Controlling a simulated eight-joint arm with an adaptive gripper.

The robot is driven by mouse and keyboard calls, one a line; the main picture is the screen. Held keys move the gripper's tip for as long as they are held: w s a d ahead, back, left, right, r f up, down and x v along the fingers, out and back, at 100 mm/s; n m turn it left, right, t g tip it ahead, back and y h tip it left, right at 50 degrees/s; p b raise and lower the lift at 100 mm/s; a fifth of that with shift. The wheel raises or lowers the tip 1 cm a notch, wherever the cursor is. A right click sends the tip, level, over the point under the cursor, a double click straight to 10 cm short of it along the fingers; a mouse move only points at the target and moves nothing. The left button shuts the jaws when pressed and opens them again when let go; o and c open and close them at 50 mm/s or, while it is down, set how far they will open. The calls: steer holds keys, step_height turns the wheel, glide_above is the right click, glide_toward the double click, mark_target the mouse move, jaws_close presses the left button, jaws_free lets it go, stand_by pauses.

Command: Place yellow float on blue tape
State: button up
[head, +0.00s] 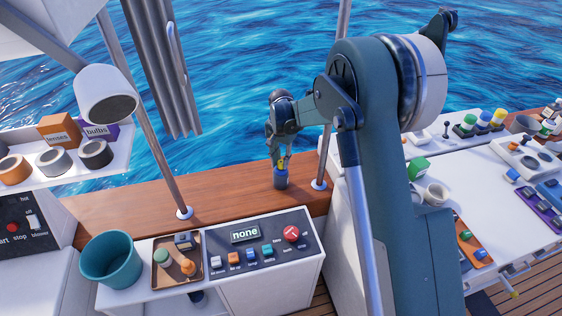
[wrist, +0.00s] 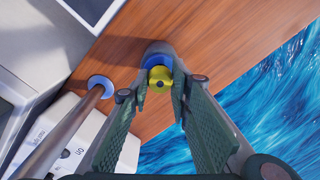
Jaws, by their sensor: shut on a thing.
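The yellow float (wrist: 160,76) is between my gripper's fingertips (wrist: 161,92) in the wrist view. In the head view, my gripper (head: 281,160) points down over the wooden ledge, with a small bit of yellow showing between its fingers. The blue tape (head: 281,181) stands on the ledge directly under the fingertips. In the wrist view the blue tape (wrist: 154,62) shows as a curved band behind the float. The float overlaps the tape in both views; I cannot tell whether they touch. The fingers hide much of the float.
The wooden ledge (head: 230,190) is clear around the tape, with water beyond it. Metal posts (head: 181,212) rise on either side. A teal bucket (head: 108,258), a brown tray (head: 160,278) and a switch panel (head: 248,262) lie nearer. Rolls sit on the left shelf.

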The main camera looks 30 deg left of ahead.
mark_target(281, 162)
steer(key=shift+f, duration=0.2)
steer(key=o, duration=0.7)
steer(key=shift+r, duration=0.15)
step_height(281, 162, up, 12)
steer(key=shift+r, duration=0.1)
stand_by(0.5)
stand_by(0.5)
stand_by(0.3)
